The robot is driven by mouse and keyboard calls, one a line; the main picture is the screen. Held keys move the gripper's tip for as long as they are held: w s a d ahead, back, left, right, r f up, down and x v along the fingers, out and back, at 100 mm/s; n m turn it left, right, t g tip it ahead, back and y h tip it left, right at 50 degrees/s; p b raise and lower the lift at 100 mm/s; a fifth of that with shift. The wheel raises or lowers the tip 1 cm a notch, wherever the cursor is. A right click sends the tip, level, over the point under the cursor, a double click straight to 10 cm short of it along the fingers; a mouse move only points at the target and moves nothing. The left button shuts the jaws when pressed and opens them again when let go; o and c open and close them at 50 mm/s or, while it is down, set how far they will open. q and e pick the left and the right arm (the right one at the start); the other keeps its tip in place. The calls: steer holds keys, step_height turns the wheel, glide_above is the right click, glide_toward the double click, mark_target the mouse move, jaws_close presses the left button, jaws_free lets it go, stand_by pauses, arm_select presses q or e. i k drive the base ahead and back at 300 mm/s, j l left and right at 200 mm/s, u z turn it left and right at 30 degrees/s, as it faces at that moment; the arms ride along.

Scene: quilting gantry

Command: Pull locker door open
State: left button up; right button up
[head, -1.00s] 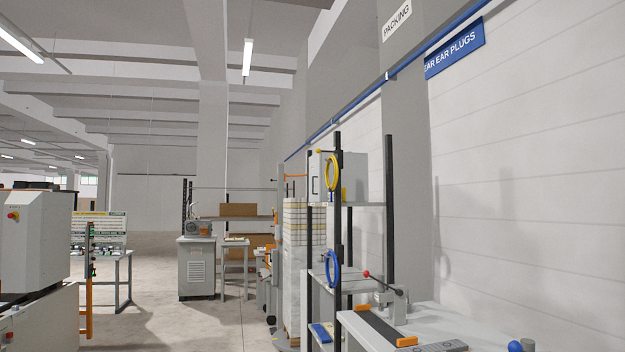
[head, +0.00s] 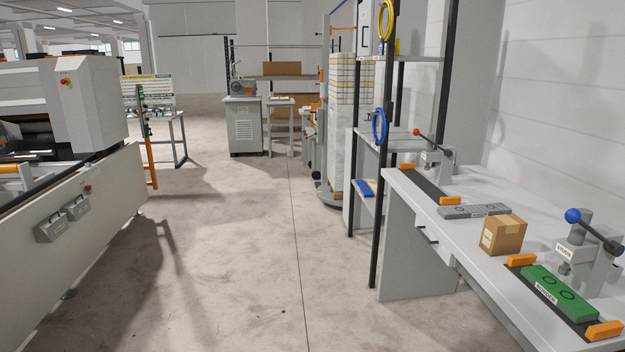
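A small light-grey locker-like box (head: 364,32) stands on the upper shelf of the black-posted rack, right of centre at the top of the head view. The top edge of the picture cuts it off. A dark handle shows on its front, and the door looks shut as far as I can see. A yellow ring (head: 393,22) hangs on the post in front of its right side. Neither of my grippers is in view.
A grey workbench (head: 480,256) with a cardboard box (head: 503,235) and clamp fixtures runs along the right. A large machine (head: 85,105) stands at left. The floor (head: 235,260) between them is clear. A blue ring (head: 379,126) hangs on the rack post (head: 381,190).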

mark_target(366, 9)
steer(key=i, duration=3.25)
